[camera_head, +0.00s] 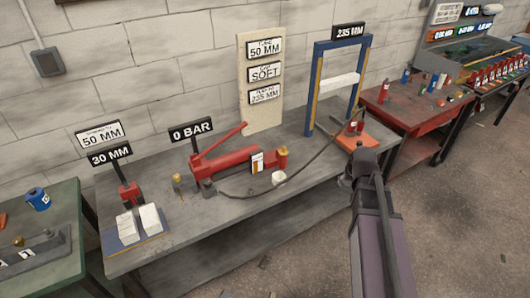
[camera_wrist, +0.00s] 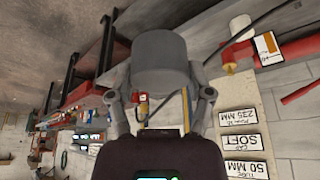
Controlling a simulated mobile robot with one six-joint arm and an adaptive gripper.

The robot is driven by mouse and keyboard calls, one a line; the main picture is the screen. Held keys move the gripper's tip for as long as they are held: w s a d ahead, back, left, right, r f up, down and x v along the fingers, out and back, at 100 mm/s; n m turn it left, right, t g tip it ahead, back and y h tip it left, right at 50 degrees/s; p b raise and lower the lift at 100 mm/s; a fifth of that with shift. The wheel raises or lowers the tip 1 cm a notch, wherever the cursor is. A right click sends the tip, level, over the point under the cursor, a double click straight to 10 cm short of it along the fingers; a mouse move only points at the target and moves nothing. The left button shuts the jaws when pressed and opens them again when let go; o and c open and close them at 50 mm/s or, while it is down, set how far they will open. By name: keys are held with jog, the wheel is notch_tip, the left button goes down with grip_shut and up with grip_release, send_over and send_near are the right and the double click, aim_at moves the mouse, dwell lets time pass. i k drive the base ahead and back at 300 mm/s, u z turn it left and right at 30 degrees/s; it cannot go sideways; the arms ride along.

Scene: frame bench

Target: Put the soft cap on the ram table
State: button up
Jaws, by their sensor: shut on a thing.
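My gripper (camera_head: 364,160) is at the bench's front right, beside an orange plate (camera_head: 368,141). In the wrist view, my gripper (camera_wrist: 161,78) is shut on a dark grey cylinder (camera_wrist: 160,50), one finger on each side. The cylinder looks like a cap, but no marking shows that it is the soft one. A blue and yellow press frame (camera_head: 316,90) stands behind, with a white crossbeam (camera_head: 340,83). Small red parts (camera_head: 353,126) stand low by the frame. I cannot clearly make out the ram table; my gripper partly covers that area.
A red hand pump (camera_head: 225,165) lies mid-bench, its black hose (camera_head: 310,160) running toward the frame. A small white cup-shaped piece (camera_head: 278,177) and a brass piece (camera_head: 177,181) stand near it. A sign board (camera_head: 262,110) reads cap soft. White blocks (camera_head: 139,224) sit at left.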

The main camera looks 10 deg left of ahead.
aim_at(320, 163)
jog(key=i, duration=0.85)
jog(key=u, duration=0.05)
